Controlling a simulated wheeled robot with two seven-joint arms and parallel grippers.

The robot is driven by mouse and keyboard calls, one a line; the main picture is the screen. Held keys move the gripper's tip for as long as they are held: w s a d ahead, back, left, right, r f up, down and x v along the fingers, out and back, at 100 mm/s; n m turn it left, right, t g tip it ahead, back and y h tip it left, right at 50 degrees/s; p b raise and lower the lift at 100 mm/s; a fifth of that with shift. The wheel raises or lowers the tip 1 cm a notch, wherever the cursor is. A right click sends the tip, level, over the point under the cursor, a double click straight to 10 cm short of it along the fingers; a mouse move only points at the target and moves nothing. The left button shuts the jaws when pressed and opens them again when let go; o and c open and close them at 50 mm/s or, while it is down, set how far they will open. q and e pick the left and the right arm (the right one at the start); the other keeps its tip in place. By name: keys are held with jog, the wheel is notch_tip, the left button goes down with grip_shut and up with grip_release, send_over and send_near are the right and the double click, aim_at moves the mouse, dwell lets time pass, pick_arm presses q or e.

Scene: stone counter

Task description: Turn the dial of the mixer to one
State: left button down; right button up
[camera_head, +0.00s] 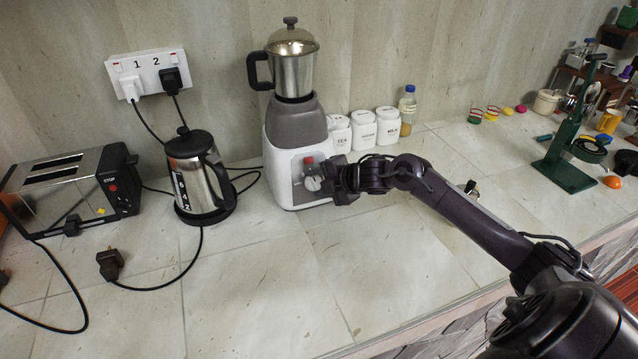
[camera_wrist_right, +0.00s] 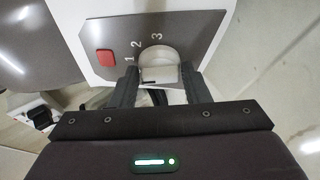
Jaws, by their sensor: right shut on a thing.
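The mixer (camera_head: 296,138) stands upright against the wall, with a white and grey body and a steel jar (camera_head: 293,70) on top. Its front panel carries a red button (camera_head: 308,161) and a white dial (camera_wrist_right: 159,66), with the numbers 1, 2 and 3 beside the dial in the right wrist view. My right gripper (camera_head: 326,177) is at the front panel. In the right wrist view its two fingers (camera_wrist_right: 160,88) are on either side of the dial, shut on it. The dial's pointer position is not clear. My left gripper is not in view.
A kettle (camera_head: 198,178) and a toaster (camera_head: 75,188) stand left of the mixer, with loose cables and a plug (camera_head: 110,264) on the counter. White canisters (camera_head: 363,130) and a bottle (camera_head: 407,108) stand right of it. The counter's front middle is clear.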

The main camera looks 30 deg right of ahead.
jog(key=shift+s+f+m+t, duration=0.1)
jog(key=shift+m+t, duration=0.3)
jog(key=shift+m, duration=0.5)
jog(key=o, duration=0.9)
jog(key=shift+c, duration=0.2)
jog(key=v, duration=0.8)
jog(key=shift+b, duration=0.35)
